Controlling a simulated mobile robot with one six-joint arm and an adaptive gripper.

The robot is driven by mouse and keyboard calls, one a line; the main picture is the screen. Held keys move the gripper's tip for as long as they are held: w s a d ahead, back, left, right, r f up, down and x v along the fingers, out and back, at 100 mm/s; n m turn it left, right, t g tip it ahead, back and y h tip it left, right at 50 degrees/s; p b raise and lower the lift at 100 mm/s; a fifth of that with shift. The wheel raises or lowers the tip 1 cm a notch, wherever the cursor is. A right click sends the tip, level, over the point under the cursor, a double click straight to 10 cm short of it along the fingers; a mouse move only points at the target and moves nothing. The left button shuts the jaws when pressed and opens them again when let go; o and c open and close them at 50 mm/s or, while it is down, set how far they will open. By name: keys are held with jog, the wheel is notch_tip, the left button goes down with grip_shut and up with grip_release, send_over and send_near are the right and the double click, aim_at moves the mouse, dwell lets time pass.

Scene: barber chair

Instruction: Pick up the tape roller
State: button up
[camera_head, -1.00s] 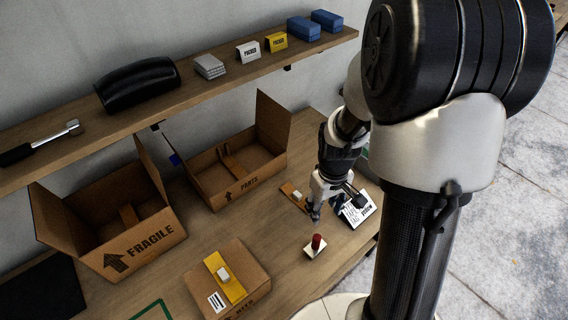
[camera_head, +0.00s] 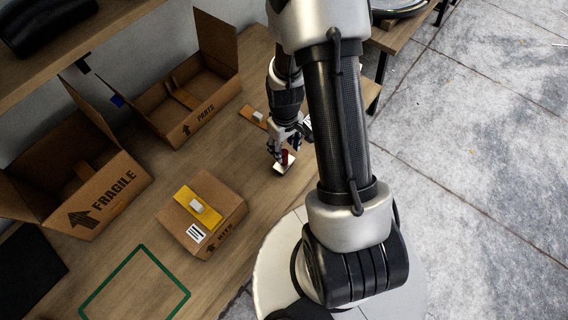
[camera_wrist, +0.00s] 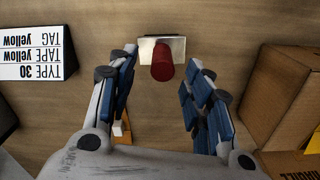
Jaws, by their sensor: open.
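A red upright handle on a pale metallic plate, which looks like the tape roller (camera_head: 284,167), sits on the wooden table. In the wrist view the roller (camera_wrist: 162,62) shows its red handle just ahead of and between the finger ends. My gripper (camera_head: 281,150) is directly at the handle in the head view and partly covers it. In the wrist view my gripper (camera_wrist: 160,80) is open, with one blue-padded finger on each side and a gap to the handle. Nothing is held.
The KITS box (camera_head: 215,215) with yellow tape stands near; the PARTS box (camera_head: 195,110) and FRAGILE box (camera_head: 95,195) stand behind. A green outline (camera_head: 140,280) marks bare table.

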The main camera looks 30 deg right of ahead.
aim_at(284, 151)
notch_tip(284, 151, down, 5)
jog(key=shift+w+a+f+b, duration=0.1)
jog(key=shift+a+b, duration=0.05)
jog(key=shift+b, duration=0.95)
jog(key=shift+c, duration=0.5)
grip_shut()
jog(key=shift+r, duration=0.2)
